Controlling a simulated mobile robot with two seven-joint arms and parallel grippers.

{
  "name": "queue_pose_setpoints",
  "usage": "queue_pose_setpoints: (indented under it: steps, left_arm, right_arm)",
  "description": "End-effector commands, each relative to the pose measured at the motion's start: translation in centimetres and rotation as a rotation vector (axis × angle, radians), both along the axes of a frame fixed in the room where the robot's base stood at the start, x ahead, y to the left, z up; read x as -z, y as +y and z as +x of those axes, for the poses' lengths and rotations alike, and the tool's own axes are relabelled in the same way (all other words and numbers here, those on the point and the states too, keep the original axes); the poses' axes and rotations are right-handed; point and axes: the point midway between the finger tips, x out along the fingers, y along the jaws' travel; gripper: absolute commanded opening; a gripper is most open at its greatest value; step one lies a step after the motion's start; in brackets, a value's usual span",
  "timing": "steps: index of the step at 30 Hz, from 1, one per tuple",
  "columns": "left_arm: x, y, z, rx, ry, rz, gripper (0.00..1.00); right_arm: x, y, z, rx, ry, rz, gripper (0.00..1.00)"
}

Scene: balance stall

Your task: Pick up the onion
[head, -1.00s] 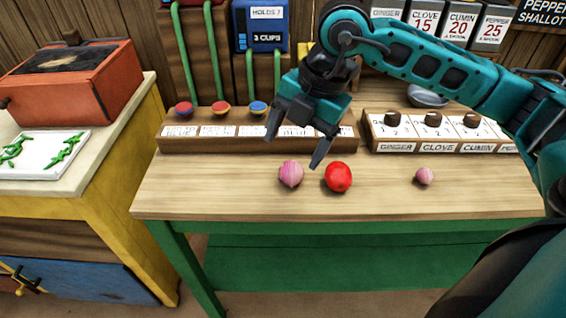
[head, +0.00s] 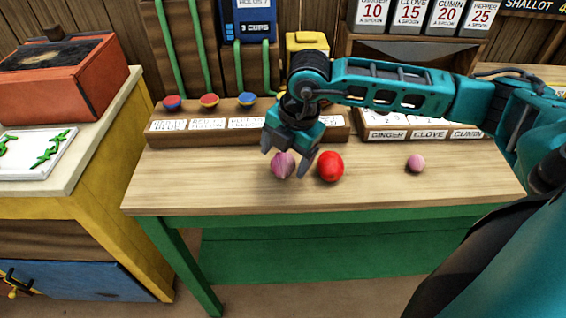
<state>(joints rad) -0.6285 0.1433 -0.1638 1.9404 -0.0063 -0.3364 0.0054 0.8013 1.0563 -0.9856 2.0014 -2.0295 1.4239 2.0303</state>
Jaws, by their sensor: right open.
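The pinkish-purple onion (head: 283,166) sits on the wooden table in the head view, left of a red tomato-like vegetable (head: 330,167). A smaller pink bulb (head: 416,163), perhaps a shallot, lies farther right. My right gripper (head: 284,164) is open and points down at the onion. Its fingers show on the left and right of the onion, with the right finger between it and the red vegetable. I cannot tell whether the fingers touch the onion. The onion's top is partly close under the gripper body. My left gripper is not in view.
The wooden table (head: 180,190) has bare room at its left and front. Behind stands a wooden rack (head: 165,140) with labels and coloured knobs, and a second labelled rack (head: 400,142) at right. An orange-red box (head: 60,80) stands on the left counter.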

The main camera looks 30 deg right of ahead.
Motion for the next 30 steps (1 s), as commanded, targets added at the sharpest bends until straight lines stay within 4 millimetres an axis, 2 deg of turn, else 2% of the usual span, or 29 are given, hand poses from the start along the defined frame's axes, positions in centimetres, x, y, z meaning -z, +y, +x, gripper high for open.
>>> queue_pose_setpoints:
  steps: [3, 11, 30]
  left_arm:
    - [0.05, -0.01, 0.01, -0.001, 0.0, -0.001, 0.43]
    - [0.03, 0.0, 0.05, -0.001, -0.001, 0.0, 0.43]
    - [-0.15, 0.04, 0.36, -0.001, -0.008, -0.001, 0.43]
  right_arm:
    - [1.14, 0.09, 0.22, 0.0, 0.0, 0.0, 0.82]
    - [1.31, 0.1, 0.25, -0.001, -0.001, 0.0, 0.81]
    - [1.26, 0.08, 0.26, 0.0, -0.001, -0.001, 0.21]
